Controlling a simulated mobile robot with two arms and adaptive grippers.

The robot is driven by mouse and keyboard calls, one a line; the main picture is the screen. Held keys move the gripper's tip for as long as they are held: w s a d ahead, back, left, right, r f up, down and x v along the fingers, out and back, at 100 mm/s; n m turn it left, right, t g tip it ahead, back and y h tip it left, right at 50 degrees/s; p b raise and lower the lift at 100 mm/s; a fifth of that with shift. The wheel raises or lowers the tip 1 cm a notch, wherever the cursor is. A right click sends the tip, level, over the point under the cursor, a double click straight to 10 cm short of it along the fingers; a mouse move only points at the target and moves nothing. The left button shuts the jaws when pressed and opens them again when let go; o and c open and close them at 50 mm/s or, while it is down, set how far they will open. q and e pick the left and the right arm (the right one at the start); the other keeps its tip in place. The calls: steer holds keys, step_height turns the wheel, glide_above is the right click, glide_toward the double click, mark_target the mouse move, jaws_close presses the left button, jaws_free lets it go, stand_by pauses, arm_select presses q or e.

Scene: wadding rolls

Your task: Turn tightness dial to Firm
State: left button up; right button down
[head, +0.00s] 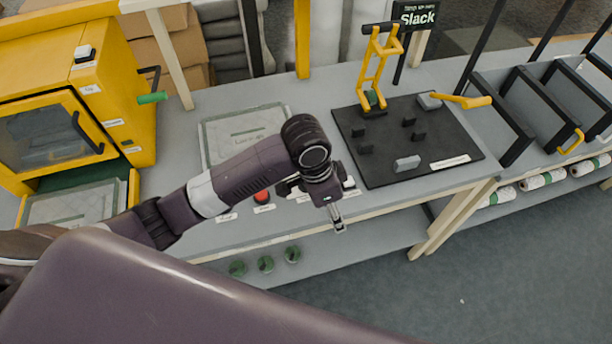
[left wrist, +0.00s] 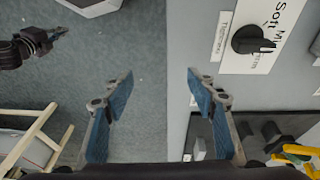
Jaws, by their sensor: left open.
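The tightness dial (left wrist: 252,40) is a black round knob with a bar-shaped pointer. It sits on a white plate (left wrist: 234,62) in the left wrist view, with "Soft" and partly covered lettering beside it. Its pointer aims right, over the middle lettering. In the head view my wrist mostly hides the dial. My left gripper (head: 338,222) hangs at the bench's front edge; in the left wrist view (left wrist: 160,82) its blue-padded fingers are wide apart and empty, with the dial beyond the right finger, not between them. A dark jointed part (left wrist: 32,45) at upper left looks like my right gripper.
A black mat (head: 378,165) with pegs and a yellow fixture (head: 378,65) lies to the right. A red button (head: 262,196) is left of my gripper. A yellow cabinet (head: 140,90) stands left. A sign (head: 416,17) reads "Slack". Floor (head: 430,300) in front is clear.

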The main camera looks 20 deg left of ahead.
arm_select(q)
steer(key=w+a+r+y, duration=0.1)
steer(key=w+a, duration=0.1)
steer(key=a, duration=0.1)
steer(key=w+a+r, duration=0.2)
steer(key=w+a, duration=0.1)
steer(key=w+a+r+g+y, duration=0.1)
steer(key=w+a+r, duration=0.1)
steer(key=w+a, duration=0.1)
steer(key=shift+r+y, duration=0.25)
steer(key=shift+y, duration=0.05)
steer(key=shift+a+f, duration=0.1)
steer(key=shift+f, duration=0.35)
step_height(320, 180, down, 7)
steer(key=shift+r+p, duration=0.2)
steer(key=shift+p, duration=0.5)
arm_select(e)
steer(key=shift+a+r, duration=0.15)
steer(key=shift+r, duration=0.55)
arm_select(q)
steer(key=shift+c, duration=0.9)
steer(key=c, duration=1)
